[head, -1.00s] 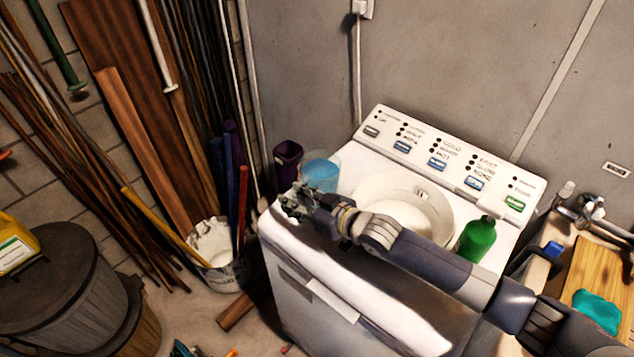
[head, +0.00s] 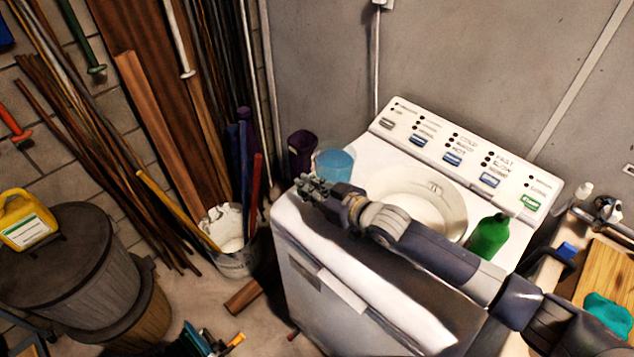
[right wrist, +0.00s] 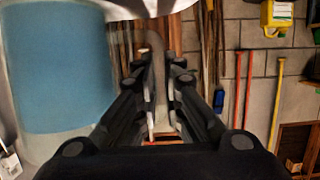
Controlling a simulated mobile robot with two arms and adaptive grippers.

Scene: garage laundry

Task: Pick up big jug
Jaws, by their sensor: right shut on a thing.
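The big jug (head: 335,164) is a clear container with blue contents, at the back left corner of the white washing machine in the head view. In the right wrist view the jug (right wrist: 60,75) fills the left side, and its pale handle (right wrist: 158,85) runs upright between the fingers. My right gripper (head: 312,188) is in front of the jug and shut on its handle. The jug looks upright. Its base is partly hidden behind the gripper, so I cannot tell whether it touches the machine. My left gripper is not in view.
The washing machine (head: 310,262) has a round opening and a raised control panel behind it. A green bottle (head: 488,237) stands on its right side, and a purple container (head: 302,150) is beyond the jug. A bucket (head: 235,255), leaning poles and a yellow container (head: 27,220) are left.

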